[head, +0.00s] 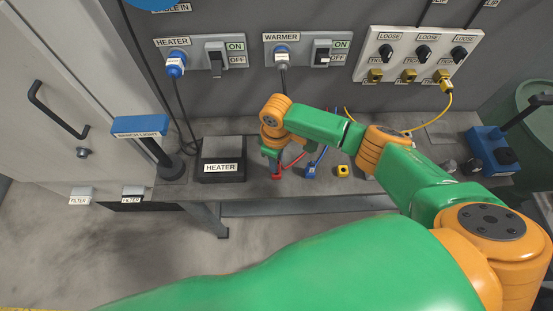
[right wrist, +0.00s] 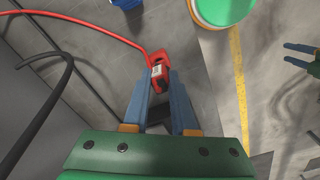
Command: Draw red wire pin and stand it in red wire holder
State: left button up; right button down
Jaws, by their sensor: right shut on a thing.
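My right gripper (right wrist: 160,78) is shut on a red wire pin (right wrist: 158,57), seen between its blue fingertips in the right wrist view. A red wire (right wrist: 95,23) curves off from it to the left. In the head view the arm reaches down to a red block (head: 277,175) at the bench front, which looks like the red wire holder. The gripper hides its top, so I cannot tell whether the pin stands in it. My left gripper (right wrist: 288,54) shows at the right edge of the right wrist view, fingers apart and empty.
A blue holder (head: 310,173) and a yellow holder (head: 343,171) stand in a row to the right. A black heater box (head: 221,170) sits to the left. A yellow cable (head: 430,122) hangs from the wall panel (head: 400,55). A black cable (right wrist: 45,110) hangs near my right gripper.

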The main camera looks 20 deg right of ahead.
jog(key=shift+f+b, duration=0.6)
jog(key=shift+f, duration=0.5)
jog(key=c, duration=0.6)
grip_release()
jog(key=shift+c, duration=0.2)
jog(key=shift+r, duration=0.1)
notch_tip(320, 180, up, 7)
jog(key=shift+r, duration=0.1)
